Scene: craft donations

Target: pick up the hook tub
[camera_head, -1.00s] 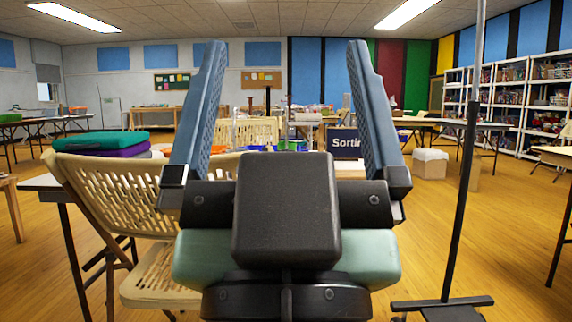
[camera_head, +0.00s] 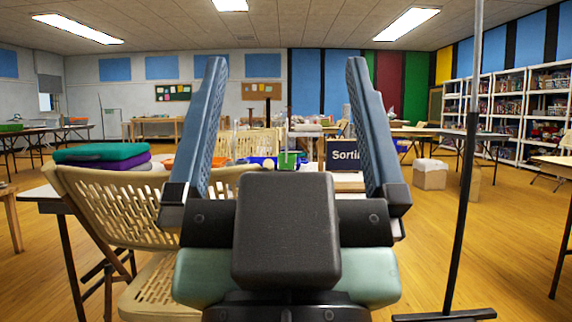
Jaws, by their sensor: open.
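My gripper (camera_head: 281,72) fills the middle of the head view. Its two blue ribbed fingers stand wide apart and point up and away, with nothing between them but the far room. I cannot pick out the hook tub. Beyond the fingers, small containers stand on a table, among them a blue bin (camera_head: 262,161) and a green container (camera_head: 290,160). They are small and partly hidden by my gripper, so I cannot tell whether one is the hook tub.
A beige folding chair (camera_head: 120,205) stands close at left, beside folded cloths (camera_head: 100,155). A dark sign (camera_head: 345,154) reads "Sorti...". A thin pole stand (camera_head: 466,190) rises at right. A white box (camera_head: 431,174) sits on open wooden floor, with shelves (camera_head: 548,104) behind.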

